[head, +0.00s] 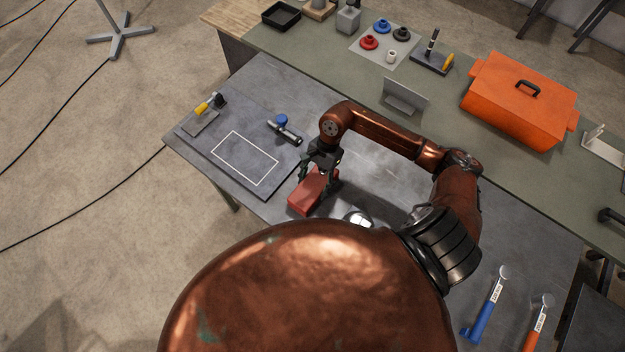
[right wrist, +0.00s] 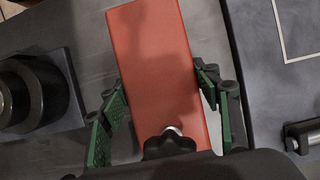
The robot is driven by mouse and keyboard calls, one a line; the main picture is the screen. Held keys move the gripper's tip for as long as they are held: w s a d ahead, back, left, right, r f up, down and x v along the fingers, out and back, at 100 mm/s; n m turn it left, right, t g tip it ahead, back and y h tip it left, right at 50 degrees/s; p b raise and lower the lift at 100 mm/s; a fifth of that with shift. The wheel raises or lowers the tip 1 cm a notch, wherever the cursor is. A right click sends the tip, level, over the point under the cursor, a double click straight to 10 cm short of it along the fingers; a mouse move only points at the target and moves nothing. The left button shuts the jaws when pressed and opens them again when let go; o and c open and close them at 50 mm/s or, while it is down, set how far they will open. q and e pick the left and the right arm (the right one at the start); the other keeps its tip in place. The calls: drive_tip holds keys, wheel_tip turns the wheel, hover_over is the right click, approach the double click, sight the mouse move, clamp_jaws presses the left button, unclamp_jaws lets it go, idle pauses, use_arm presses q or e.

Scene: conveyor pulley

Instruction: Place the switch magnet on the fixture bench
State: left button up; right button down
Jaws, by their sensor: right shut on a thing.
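The switch magnet, seen as a red block (head: 308,194), is just right of the dark plate with the white outline on the fixture bench (head: 375,160). In the right wrist view the red block (right wrist: 158,65) has a black knob (right wrist: 168,143) at its near end. My right gripper (head: 318,172) is shut on the block, with its green-padded fingers (right wrist: 163,120) on either side. I cannot tell whether the block touches the bench. My left gripper is not in view.
The dark plate (head: 205,150) carries a white rectangle, bare inside, a yellow-handled tool (head: 203,107) and a blue-topped clamp (head: 284,130). A dark round part (right wrist: 30,95) stands left of the block in the wrist view. An orange box (head: 520,100) stands on the back bench.

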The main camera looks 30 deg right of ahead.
drive_tip(key=shift+w, duration=0.1)
drive_tip(key=c, duration=0.7)
unclamp_jaws()
drive_tip(key=shift+f, duration=0.1)
drive_tip(key=shift+r, duration=0.2)
drive_tip(key=b+v, duration=0.2)
drive_tip(key=v, duration=0.9)
drive_tip(key=shift+d+r, duration=0.1)
drive_tip(key=shift+r, duration=0.3)
